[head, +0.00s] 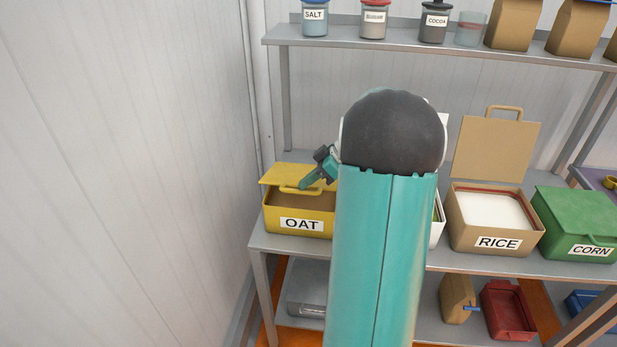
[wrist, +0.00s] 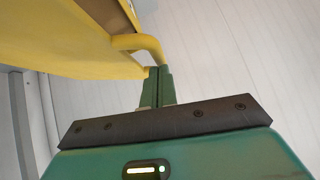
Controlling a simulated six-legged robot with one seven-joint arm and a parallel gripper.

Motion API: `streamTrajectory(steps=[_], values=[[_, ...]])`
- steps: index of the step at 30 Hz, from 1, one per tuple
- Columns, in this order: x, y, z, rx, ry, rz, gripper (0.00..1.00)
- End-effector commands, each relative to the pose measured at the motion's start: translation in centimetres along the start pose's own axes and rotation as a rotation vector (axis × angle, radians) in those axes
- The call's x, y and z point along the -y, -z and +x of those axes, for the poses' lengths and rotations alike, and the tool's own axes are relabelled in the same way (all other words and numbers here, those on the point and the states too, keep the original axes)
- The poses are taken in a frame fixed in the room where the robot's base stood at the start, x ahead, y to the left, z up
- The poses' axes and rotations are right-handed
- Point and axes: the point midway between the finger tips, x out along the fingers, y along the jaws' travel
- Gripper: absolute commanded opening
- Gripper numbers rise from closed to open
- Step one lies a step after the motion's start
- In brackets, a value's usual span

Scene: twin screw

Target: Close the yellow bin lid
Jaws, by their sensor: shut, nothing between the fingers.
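The yellow bin (head: 270,219) labelled OAT stands at the left end of the middle shelf. Its yellow lid (head: 281,173) is partly raised, tilted over the bin, with a gap showing brown inside. The lid's handle (head: 292,190) is at its front edge. My gripper (head: 306,185) is shut and empty, with its tips at the handle on the lid's right side. In the wrist view my gripper (wrist: 157,72) has its closed fingertips beside the yellow handle (wrist: 148,43); I cannot tell whether they touch. My arm hides the shelf right of the bin.
A rice bin (head: 462,231) with its lid standing open and a closed green corn bin (head: 570,222) are to the right. A white bin (head: 437,228) is mostly hidden behind my arm. The upper shelf (head: 400,45) holds jars and bags. A white wall (head: 130,170) is at the left.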

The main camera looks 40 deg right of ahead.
Motion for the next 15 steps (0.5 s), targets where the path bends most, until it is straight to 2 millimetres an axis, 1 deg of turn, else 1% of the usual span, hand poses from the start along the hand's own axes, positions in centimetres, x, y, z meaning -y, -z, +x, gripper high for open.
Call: streamTrajectory(steps=[4, 9, 12, 15], values=[[0.9, -1.7, 1.7, 0.0, -0.054, -0.054, 0.0], [1.5, -4.9, 4.8, 0.002, -0.068, -0.065, 0.0], [1.5, -6.0, 5.9, 0.002, -0.068, -0.067, 0.0], [1.6, -6.5, 6.3, 0.003, -0.069, -0.068, 0.0]])
